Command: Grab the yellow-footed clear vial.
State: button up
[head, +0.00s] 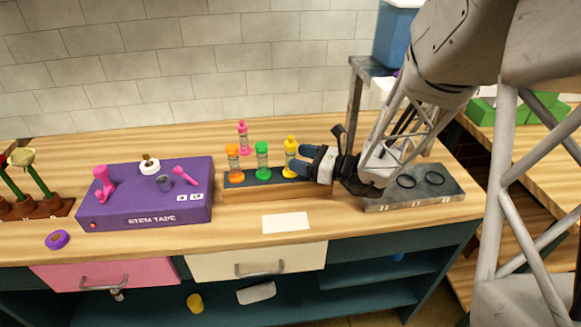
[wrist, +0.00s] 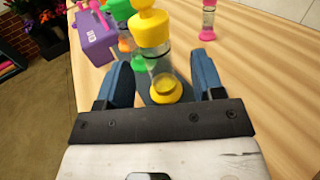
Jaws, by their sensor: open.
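The yellow-footed clear vial (head: 290,158) stands upright at the right end of a low wooden rack with a dark top (head: 279,192). It has a yellow cap and a yellow foot. In the wrist view, its yellow cap (wrist: 151,30) and foot (wrist: 166,92) show ahead of and between my fingers. My gripper (head: 304,158) is open, level with the vial and just to its right. In the wrist view, the blue fingers of my gripper (wrist: 161,62) are apart, one towards each side of the vial. Whether either finger touches the glass is unclear.
A green-capped vial (head: 262,160) and an orange one (head: 233,163) share the rack. A pink-capped vial (head: 243,138) stands behind it. A purple stem tape box (head: 147,205) is left, a metal tray (head: 415,196) right. A white card (head: 286,223) lies in front.

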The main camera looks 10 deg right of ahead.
aim_at(284, 169)
jog(key=shift+x, duration=2.5)
jog(key=shift+s, duration=0.1)
grip_shut()
